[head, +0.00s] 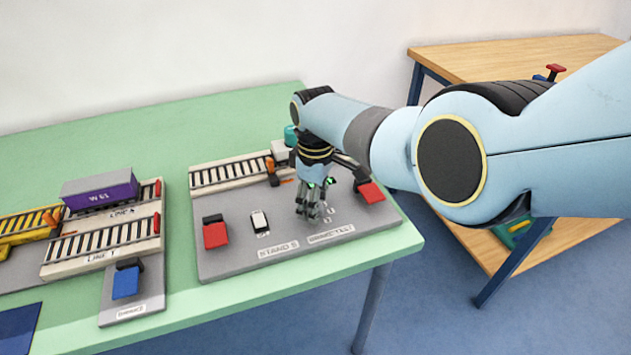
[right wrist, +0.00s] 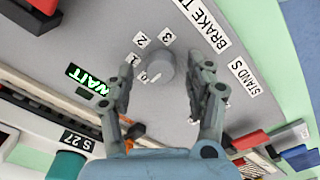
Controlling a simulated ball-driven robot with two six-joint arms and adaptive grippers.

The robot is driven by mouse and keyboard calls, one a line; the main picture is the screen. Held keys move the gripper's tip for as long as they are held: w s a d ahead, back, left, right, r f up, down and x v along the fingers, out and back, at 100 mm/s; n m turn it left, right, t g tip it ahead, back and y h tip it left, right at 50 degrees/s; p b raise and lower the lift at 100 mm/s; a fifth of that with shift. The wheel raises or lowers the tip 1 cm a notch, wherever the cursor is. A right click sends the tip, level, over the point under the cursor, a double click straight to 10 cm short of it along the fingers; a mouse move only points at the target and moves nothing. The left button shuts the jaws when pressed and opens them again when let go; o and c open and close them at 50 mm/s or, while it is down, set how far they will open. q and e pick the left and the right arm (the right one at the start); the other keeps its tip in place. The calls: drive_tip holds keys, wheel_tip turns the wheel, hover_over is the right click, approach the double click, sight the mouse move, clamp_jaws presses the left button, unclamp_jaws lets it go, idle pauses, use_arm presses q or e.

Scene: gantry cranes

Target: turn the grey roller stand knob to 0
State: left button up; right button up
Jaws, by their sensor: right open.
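The grey roller stand knob (right wrist: 160,68) shows in the right wrist view as a round knob on a grey panel (right wrist: 75,30). Small white labels with 1, 2 and 3 curve around it, and another label by its edge is partly covered. I cannot tell which number the knob points to. My right gripper (right wrist: 162,78) is open, with one finger on each side of the knob; contact is not clear. In the head view my right gripper (head: 312,214) points down over the panel and hides the knob. My left gripper is out of view.
A lit green WAIT sign (right wrist: 87,78) is beside the knob. The panel also carries a red lever (head: 215,232), a white switch (head: 260,221) and another red piece (head: 371,192). A purple wagon (head: 100,190) stands on track at left. The green table (head: 130,145) is bare behind.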

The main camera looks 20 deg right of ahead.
wheel_tip(320, 180, up, 12)
drive_tip(key=shift+f, duration=0.25)
idle(0.4)
